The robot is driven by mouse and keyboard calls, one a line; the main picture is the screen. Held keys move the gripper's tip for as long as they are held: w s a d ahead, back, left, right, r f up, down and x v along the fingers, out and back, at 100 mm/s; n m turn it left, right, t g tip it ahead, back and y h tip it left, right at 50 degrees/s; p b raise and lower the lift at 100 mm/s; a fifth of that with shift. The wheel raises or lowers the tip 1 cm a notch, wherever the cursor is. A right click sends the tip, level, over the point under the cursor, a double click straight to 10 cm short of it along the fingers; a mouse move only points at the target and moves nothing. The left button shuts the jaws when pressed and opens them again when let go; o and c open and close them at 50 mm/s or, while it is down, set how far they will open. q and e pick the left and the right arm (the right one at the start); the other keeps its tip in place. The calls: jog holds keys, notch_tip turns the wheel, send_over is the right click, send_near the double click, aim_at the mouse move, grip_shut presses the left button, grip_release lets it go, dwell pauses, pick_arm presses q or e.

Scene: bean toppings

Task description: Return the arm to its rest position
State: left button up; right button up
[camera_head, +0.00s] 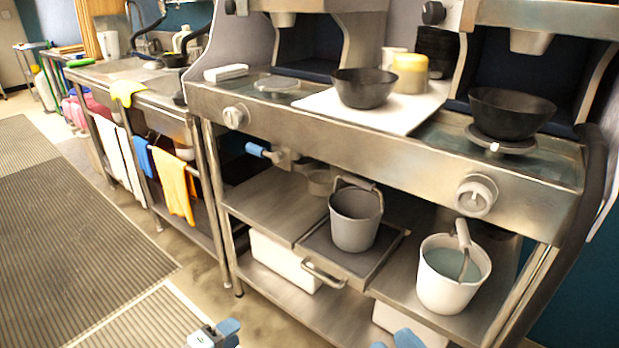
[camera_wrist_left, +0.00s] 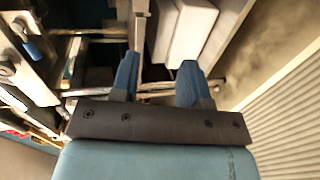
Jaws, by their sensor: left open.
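My left gripper (camera_head: 215,333) shows at the bottom edge of the head view, in front of the steel counter and above the floor. In the left wrist view its two blue fingers (camera_wrist_left: 157,82) stand apart with nothing held between them. Shelf frames and white boxes lie beyond them. Blue tips (camera_head: 400,340) at the bottom edge of the head view seem to be my right gripper; most of it is cut off. A dark bowl (camera_head: 363,88) stands on a white board (camera_head: 345,113). Another dark bowl (camera_head: 512,112) sits on a round plate at the right.
The steel counter (camera_head: 330,118) has knobs along its front. On the shelves below stand a grey bucket (camera_head: 355,222) and a white bucket (camera_head: 450,290) with liquid. A yellowish container (camera_head: 409,73) stands behind the left bowl. The floor mat (camera_head: 75,235) at the left is clear.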

pick_arm(q)
jog(key=a+f+m+y, duration=0.1)
jog(key=a+m, duration=0.1)
jog(key=a, duration=0.7)
jog(key=s+d+r+m+t+h, duration=0.1)
jog(key=s+d+r+m, duration=0.5)
jog(key=s+r+m, duration=0.25)
jog(key=s+d+r+m+h, duration=0.1)
jog(key=s+d+r+m, duration=0.4)
jog(key=s+r+m, duration=0.4)
jog(key=w+d+r+n+t+y, duration=0.1)
jog(key=d+r+n+t, duration=0.3)
jog(key=r+n, duration=0.25)
jog(key=s+a+r+g+y+p, duration=0.3)
jog(key=a+r+g+y+p, duration=0.3)
jog(key=p, duration=3.2)
jog(key=shift+s+a+r+p, duration=0.3)
jog(key=shift+a+r, duration=0.5)
jog(key=shift+r, duration=0.1)
pick_arm(e)
jog(key=s+d+r+g+h, duration=0.3)
jog(key=d+r+g+h, duration=0.3)
jog(key=d+r, duration=0.1)
jog(key=shift+s+d, duration=0.4)
jog(key=shift+d, duration=0.25)
